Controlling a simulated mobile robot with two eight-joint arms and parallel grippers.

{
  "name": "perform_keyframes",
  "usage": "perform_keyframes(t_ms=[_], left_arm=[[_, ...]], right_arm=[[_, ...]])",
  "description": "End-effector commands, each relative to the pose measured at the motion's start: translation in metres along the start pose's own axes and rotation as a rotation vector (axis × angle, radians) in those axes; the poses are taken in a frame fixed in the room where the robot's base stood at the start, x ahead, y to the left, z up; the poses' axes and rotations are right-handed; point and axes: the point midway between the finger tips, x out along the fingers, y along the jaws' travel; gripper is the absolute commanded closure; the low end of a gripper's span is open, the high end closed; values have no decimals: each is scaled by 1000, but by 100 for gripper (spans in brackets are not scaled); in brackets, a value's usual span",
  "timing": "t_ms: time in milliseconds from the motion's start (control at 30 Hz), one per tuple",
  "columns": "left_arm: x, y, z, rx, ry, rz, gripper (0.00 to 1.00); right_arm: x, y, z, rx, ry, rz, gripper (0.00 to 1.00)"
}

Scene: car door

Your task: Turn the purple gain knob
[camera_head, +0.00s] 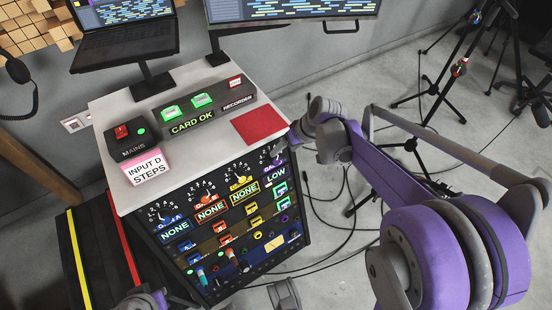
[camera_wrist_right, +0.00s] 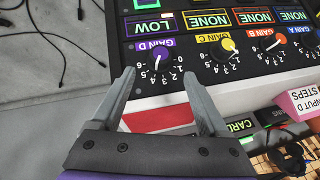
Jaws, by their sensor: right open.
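The purple gain knob (camera_wrist_right: 162,62), labelled GAIN D, sits on the black panel with a dial scale around it. In the head view the same knob (camera_head: 277,157) is at the upper right of the panel, partly close behind my right gripper. My right gripper (camera_wrist_right: 160,80) is open, its two grey fingers either side of the knob in the wrist view. No contact with the knob is visible. A purple-framed display (camera_wrist_right: 154,25) beside the knob reads LOW. A grey and purple part of mine, likely the left arm, shows at the bottom left of the head view; its jaws cannot be made out.
The grey console top (camera_head: 205,95) holds a CARD OK box (camera_head: 190,122), a MAINS box (camera_head: 125,138) and a red pad (camera_head: 258,124). Cables and tripods (camera_head: 440,90) stand on the floor at right.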

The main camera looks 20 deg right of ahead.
Motion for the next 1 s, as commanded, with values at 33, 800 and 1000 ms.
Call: perform_keyframes(t_ms=[33,800,1000], left_arm=[[7,0,2,0,-2,0,100],[26,0,8,0,-9,0,100],[26,0,8,0,-9,0,100]], right_arm=[[14,0,1,-2,-2,-1,22],[74,0,0,0,0,0,24],[74,0,0,0,-1,0,60]])
